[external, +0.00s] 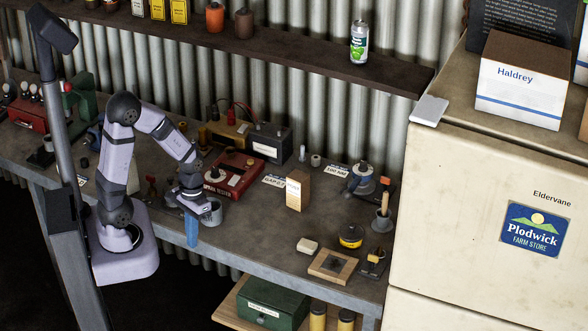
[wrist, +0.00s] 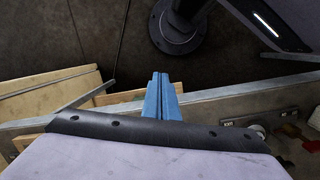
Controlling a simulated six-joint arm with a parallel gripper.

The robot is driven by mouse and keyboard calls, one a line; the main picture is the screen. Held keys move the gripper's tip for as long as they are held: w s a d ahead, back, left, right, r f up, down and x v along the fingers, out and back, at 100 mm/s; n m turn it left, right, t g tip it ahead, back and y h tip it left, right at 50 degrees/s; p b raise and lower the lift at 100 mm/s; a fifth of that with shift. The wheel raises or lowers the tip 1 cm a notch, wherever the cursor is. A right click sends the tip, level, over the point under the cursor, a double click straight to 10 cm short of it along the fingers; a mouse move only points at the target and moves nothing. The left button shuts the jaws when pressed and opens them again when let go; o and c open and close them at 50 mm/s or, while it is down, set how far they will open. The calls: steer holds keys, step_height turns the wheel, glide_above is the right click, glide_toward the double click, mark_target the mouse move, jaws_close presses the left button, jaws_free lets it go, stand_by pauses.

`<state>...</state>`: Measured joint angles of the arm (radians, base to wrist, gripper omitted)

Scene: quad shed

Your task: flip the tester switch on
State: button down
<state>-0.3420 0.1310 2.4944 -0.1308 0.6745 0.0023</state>
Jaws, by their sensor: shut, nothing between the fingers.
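The red spark tester (external: 236,178) lies on the workbench in the external view, behind and right of my gripper. It has a pale round part on its top and lettering on its front. Its switch is too small for me to make out or to tell its position. My gripper (external: 192,242) points down at the bench's front edge, apart from the tester. Its blue fingers (wrist: 159,80) are together and empty in the wrist view, with the dark floor beyond them. The tester does not show clearly in the wrist view.
A lamp post (external: 62,130) rises at left. The bench front (external: 285,262) has clear space.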

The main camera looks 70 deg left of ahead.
steer(key=w+a+n+t, duration=0.1)
steer(key=w+a, duration=0.1)
steer(key=w, duration=0.1)
steer(key=w+a+n+t, duration=0.1)
steer(key=w+n, duration=0.1)
steer(key=w, duration=0.2)
steer(key=w+a+f+n+t+y, duration=0.1)
steer(key=w+a+n+t, duration=0.1)
steer(key=w, duration=0.1)
steer(key=shift+w+a, duration=0.3)
steer(key=shift+w, duration=0.1)
steer(key=w+a+n, duration=0.1)
steer(key=w+a+r+n+t+y, duration=0.1)
steer(key=w+a, duration=0.1)
steer(key=w+a+n+t+y, duration=0.1)
steer(key=w, duration=0.1)
steer(key=shift+a+r, duration=0.3)
steer(key=shift+a, duration=0.1)
steer(key=w+a+r+n+t+y, duration=0.1)
steer(key=w+a+r+n+y, duration=0.2)
steer(key=a, duration=0.3)
step_height(320, 180, up, 6)
steer(key=n+y, duration=0.4)
glide_above(233, 183)
steer(key=s, duration=0.1)
steer(key=shift+d+f+t, duration=0.2)
steer(key=shift+d+t, duration=0.1)
steer(key=shift+d, duration=0.15)
steer(key=shift+f, duration=0.15)
